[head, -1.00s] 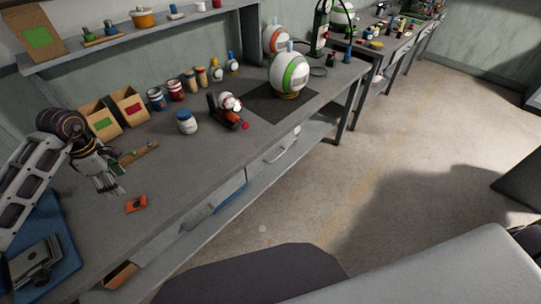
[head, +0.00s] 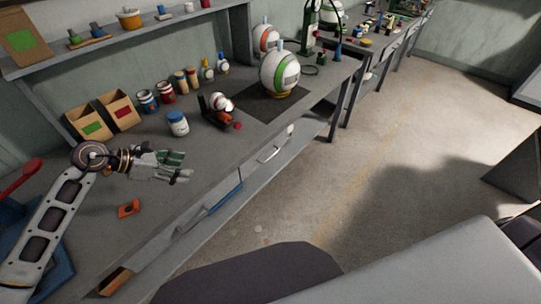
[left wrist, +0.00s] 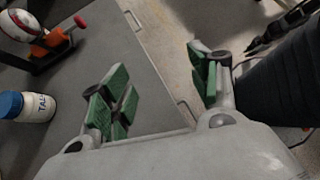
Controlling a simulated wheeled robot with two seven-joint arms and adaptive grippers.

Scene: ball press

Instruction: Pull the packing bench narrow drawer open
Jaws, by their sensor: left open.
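The packing bench (head: 215,140) runs diagonally across the head view. I cannot tell for sure which drawer is the narrow one. Both drawers look shut. My left gripper (head: 182,167) is open and empty above the benchtop, near the front edge and apart from both handles. Its green-padded fingers (left wrist: 165,88) show in the left wrist view, with the bench edge between them and a handle (left wrist: 187,111) beyond. My right gripper is not in view.
A white jar (head: 178,124) and a red-knobbed press (head: 221,112) stand behind the gripper. A striped ball (head: 280,74) sits on a dark mat. The floor in front of the bench is clear.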

